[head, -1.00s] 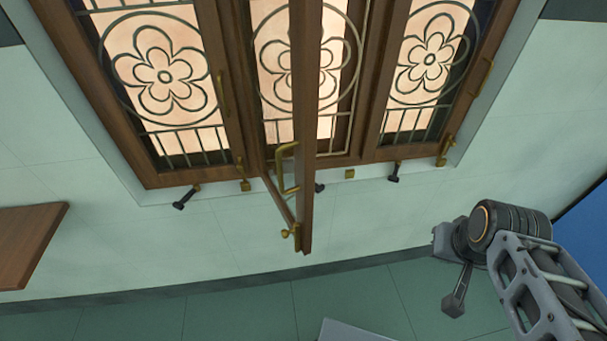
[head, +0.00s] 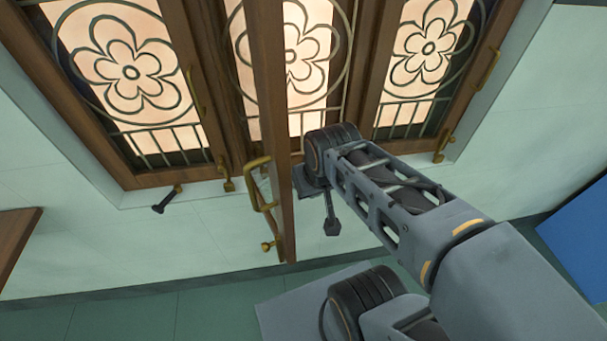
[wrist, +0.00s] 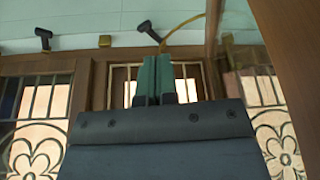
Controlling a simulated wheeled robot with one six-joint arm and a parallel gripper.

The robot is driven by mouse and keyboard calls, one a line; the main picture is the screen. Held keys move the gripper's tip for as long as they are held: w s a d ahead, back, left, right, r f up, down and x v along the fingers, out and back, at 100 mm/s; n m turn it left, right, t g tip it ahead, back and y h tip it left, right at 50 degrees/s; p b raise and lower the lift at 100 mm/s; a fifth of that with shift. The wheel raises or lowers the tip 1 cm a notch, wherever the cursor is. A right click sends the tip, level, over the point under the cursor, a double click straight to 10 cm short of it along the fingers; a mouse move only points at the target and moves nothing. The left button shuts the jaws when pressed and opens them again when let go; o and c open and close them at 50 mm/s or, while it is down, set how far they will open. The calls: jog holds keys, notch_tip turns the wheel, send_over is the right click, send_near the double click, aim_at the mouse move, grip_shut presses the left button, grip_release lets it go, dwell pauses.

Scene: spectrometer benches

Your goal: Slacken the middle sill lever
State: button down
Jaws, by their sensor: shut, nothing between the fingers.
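The middle sill lever (wrist: 148,30) is small and black, seen in the wrist view just above my fingertips and slightly left. It looks apart from them.
The open wooden sash (head: 272,130) with a brass handle (head: 259,184) juts out close beside my arm. The left lever (head: 166,199) lies beyond it. Another black lever (wrist: 43,38) and a brass block (wrist: 105,41) show in the wrist view. A wooden board (head: 15,240) is at left.

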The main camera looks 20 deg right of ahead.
jog(key=shift+s+d, duration=0.1)
jog(key=w+d+f+n+g+y+b, duration=0.1)
jog(key=w+d+f+n+y+b, duration=0.4)
jog(key=w+d+f, duration=0.6)
jog(key=w+d+n+y, duration=0.1)
jog(key=w+d+y, duration=0.1)
jog(key=w+d, duration=0.1)
jog(key=shift+w+d+f+g, duration=0.2)
jog(key=shift+d+g, duration=0.2)
jog(key=shift+d, duration=0.2)
jog(key=shift+a, duration=0.1)
jog(key=x, duration=1)
jog(key=shift+s, duration=0.15)
